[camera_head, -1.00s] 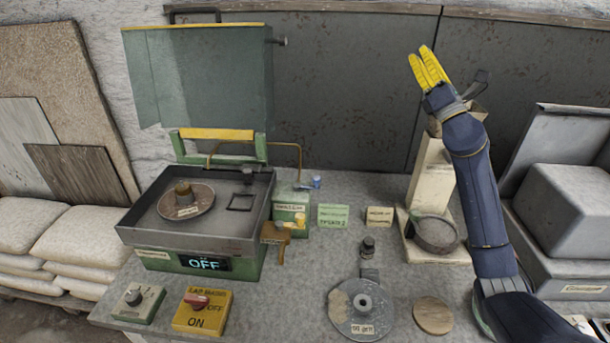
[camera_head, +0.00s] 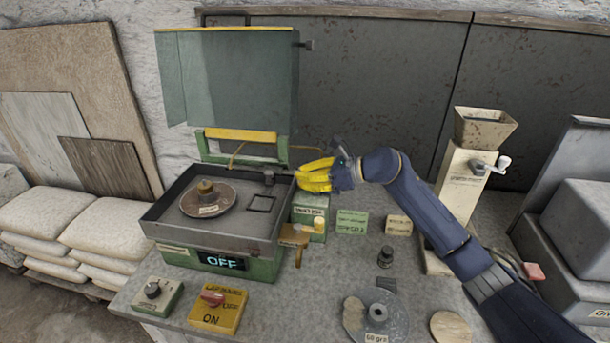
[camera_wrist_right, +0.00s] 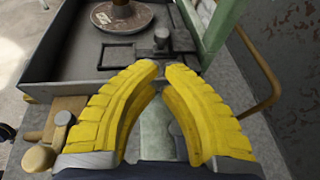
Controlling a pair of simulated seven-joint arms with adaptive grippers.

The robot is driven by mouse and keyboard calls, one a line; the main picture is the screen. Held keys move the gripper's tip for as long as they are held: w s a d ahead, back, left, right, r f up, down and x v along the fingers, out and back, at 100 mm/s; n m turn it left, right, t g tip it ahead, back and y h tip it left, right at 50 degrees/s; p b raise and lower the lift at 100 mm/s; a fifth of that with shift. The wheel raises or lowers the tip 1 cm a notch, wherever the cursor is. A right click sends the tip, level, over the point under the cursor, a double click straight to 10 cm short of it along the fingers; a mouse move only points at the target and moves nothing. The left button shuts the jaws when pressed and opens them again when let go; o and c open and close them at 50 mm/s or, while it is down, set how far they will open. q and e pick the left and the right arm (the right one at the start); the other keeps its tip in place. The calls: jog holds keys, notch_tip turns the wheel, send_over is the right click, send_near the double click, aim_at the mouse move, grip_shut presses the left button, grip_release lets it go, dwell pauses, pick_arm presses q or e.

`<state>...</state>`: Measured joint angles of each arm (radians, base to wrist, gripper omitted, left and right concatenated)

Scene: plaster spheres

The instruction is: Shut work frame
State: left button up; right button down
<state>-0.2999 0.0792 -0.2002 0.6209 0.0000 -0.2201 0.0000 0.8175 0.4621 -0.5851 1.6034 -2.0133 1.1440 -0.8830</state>
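A small dark square frame (camera_head: 262,203) lies flat on the floor of the grey tray (camera_head: 160,222), next to a dark knobbed fitting (camera_head: 268,178) at the tray's back right corner. I cannot tell if this is the work frame. The frame also shows in the right wrist view (camera_wrist_right: 116,57). My right gripper (camera_head: 303,177) is by the tray's right back corner, with nothing between its yellow fingers. In the right wrist view the fingertips (camera_wrist_right: 162,69) nearly meet, just before the tray's right side. A green hood (camera_head: 230,78) stands raised behind the tray. My left gripper is out of view.
A round plate with a knob (camera_head: 208,200) sits in the tray. A bent brass rod (camera_wrist_right: 262,75) is close right of the gripper. A green box (camera_head: 310,217), labels and a wooden handle (camera_head: 295,238) stand right of the tray. The bench front holds two switch boxes and discs.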

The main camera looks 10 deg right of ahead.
aim_at(271, 180)
jog(key=shift+x, duration=3.75)
jog(key=w+a, duration=0.1)
jog(key=a, duration=0.2)
jog(key=w+a, duration=0.1)
jog(key=a, duration=0.3)
jog(key=w+a, duration=0.1)
jog(key=a, duration=0.3)
jog(key=shift+d, duration=0.1)
